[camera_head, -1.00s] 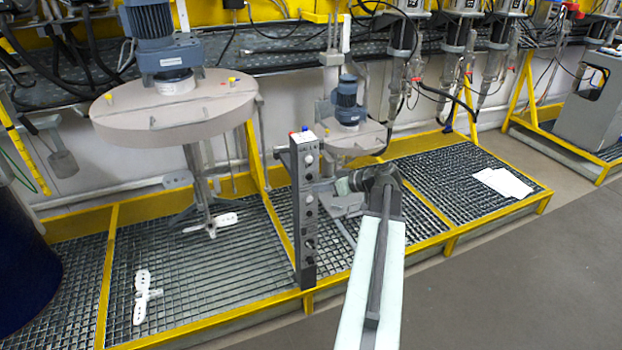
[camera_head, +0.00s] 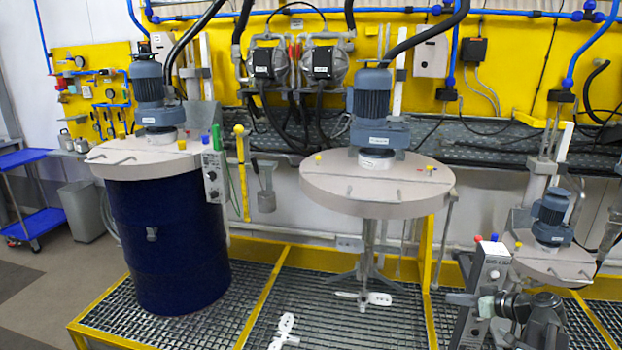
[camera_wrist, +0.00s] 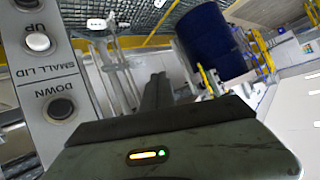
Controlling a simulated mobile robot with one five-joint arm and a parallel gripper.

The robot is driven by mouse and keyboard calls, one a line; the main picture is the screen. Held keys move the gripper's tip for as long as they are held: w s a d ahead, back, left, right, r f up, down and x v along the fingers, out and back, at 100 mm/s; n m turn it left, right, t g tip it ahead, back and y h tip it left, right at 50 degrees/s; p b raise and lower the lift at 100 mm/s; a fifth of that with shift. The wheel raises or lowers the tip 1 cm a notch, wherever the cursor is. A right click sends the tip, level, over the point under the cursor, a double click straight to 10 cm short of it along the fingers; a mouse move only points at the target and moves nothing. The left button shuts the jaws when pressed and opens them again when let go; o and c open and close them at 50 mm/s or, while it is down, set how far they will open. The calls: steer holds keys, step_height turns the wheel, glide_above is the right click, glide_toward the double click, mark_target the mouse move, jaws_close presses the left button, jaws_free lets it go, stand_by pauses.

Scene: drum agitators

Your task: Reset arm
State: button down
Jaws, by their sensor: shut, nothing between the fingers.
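My gripper (camera_wrist: 157,90) is shut and empty in the wrist view, its two fingers pressed together. A grey control post (camera_wrist: 50,75) stands close at the left there, with round UP and DOWN buttons and a SMALL LID label. In the head view my arm's end is low at the right, close beside the same grey post (camera_head: 480,298), which has a red and a blue button on top. The exact gap between my gripper and the post cannot be told.
A dark blue drum (camera_head: 170,245) under a round lid (camera_head: 115,160) stands at left. A raised round lid (camera_head: 377,187) with agitator (camera_head: 366,270) is in the middle. A small lid unit (camera_head: 550,262) is at right. Yellow-framed grating (camera_head: 330,325) lies below. Open floor (camera_head: 40,290) is at left.

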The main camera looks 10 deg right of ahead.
steer(key=w+a+r+n+g+y+p, duration=0.1)
steer(key=w+a+n, duration=0.15)
steer(key=a, duration=0.55)
steer(key=w+a+n+g+y+p, duration=0.1)
steer(key=w+a+g, duration=0.1)
steer(key=w+a, duration=0.35)
steer(key=s+a+f+n+g+p, duration=0.1)
steer(key=a+g, duration=0.1)
steer(key=a, duration=0.9)
steer(key=s+a+f+n+g+p, duration=0.1)
steer(key=s+a+g+p, duration=0.1)
steer(key=a, duration=0.8)
steer(key=s+a+f+g+h+p, duration=0.1)
steer(key=s+a+g+h, duration=0.15)
steer(key=a, duration=0.45)
steer(key=s+d+f+m+g+h, duration=0.1)
steer(key=s+d+f+m+h, duration=0.1)
steer(key=s+d+m+h, duration=0.3)
steer(key=m, duration=0.3)
steer(key=shift+s+d+f+g+p, duration=0.15)
steer(key=shift+s+f+g+p, duration=0.2)
steer(key=shift+s+f, duration=0.05)
